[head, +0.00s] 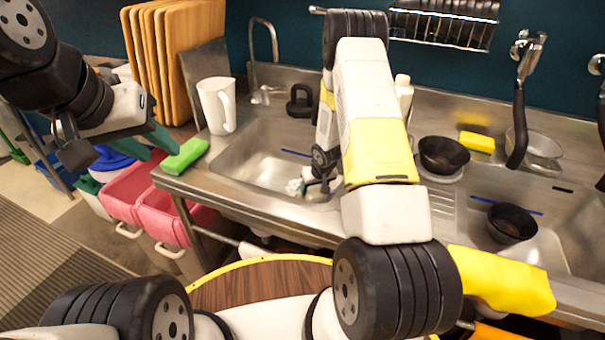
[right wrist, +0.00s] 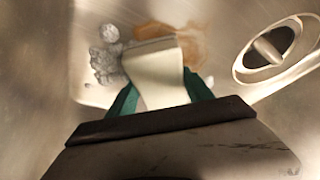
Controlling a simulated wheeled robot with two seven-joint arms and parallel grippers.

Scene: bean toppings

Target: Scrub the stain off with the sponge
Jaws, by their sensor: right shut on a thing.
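A brown stain (right wrist: 190,45) lies on the metal floor of the left sink (head: 245,170) in the right wrist view. My right gripper (head: 312,185) is down in this sink; in the right wrist view its green fingers (right wrist: 163,97) are shut on a pale, flat-sided thing (right wrist: 160,75). I cannot tell from its look whether it is a sponge. Its far end overlaps the stain; contact is unclear. A green sponge (head: 186,156) lies on the counter's left corner, and a yellow sponge (head: 477,142) behind the right sink. My left gripper (head: 150,143) is near the green sponge, its jaws unclear.
A white pitcher (head: 217,104) and faucet (head: 264,60) stand behind the left sink. Black bowls (head: 444,155) are to the right. Pink bins (head: 140,190) stand below.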

